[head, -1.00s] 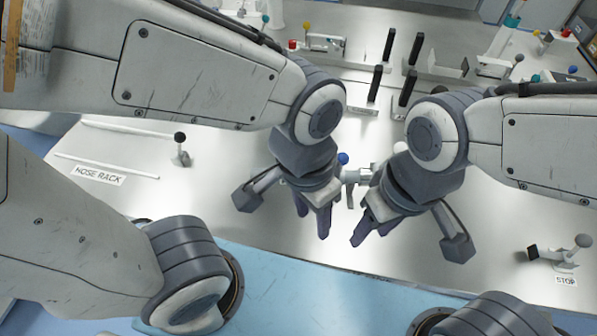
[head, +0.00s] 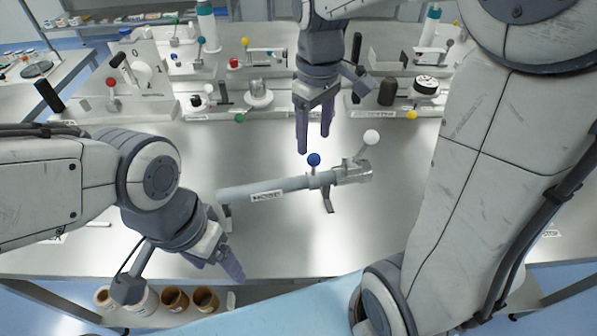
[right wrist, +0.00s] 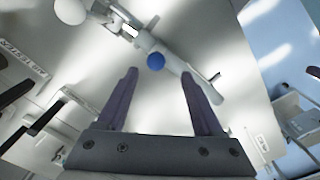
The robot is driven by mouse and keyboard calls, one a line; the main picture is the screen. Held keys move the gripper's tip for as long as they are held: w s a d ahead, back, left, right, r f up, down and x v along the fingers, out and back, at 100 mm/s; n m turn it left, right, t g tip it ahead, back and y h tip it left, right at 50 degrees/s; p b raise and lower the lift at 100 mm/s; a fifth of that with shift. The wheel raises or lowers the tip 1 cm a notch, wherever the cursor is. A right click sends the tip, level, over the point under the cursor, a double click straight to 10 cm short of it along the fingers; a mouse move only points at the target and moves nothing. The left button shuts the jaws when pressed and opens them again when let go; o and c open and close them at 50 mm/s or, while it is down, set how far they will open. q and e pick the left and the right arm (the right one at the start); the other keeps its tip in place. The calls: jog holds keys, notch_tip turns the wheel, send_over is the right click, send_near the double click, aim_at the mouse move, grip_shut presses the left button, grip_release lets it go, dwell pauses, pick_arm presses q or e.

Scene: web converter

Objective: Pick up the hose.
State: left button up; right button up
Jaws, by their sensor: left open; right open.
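My right gripper (head: 316,147) points down just behind the blue knob, open and empty. In the right wrist view the hose (right wrist: 178,66) runs beyond the open fingers (right wrist: 159,73), and the blue knob (right wrist: 156,62) shows between the fingertips. My left gripper (head: 226,268) is open near the table's front edge, in front of the hose's left end.
A row of fixtures with knobs stands along the back, including a black cylinder (head: 388,92) and a metal knob (head: 259,93). Brown jars (head: 205,299) stand below the front edge. The table between the hose and left fixtures is clear.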

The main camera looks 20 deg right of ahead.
send_over(314, 168)
jog(key=f, duration=0.4)
jog(key=shift+w+d+f, duration=0.15)
jog(key=shift+w+f, duration=0.05)
jog(key=shift+f, duration=0.15)
notch_tip(314, 168, down, 6)
jog(key=shift+r+p, duration=0.15)
jog(key=shift+p, duration=0.2)
grip_shut()
dwell(0.9)
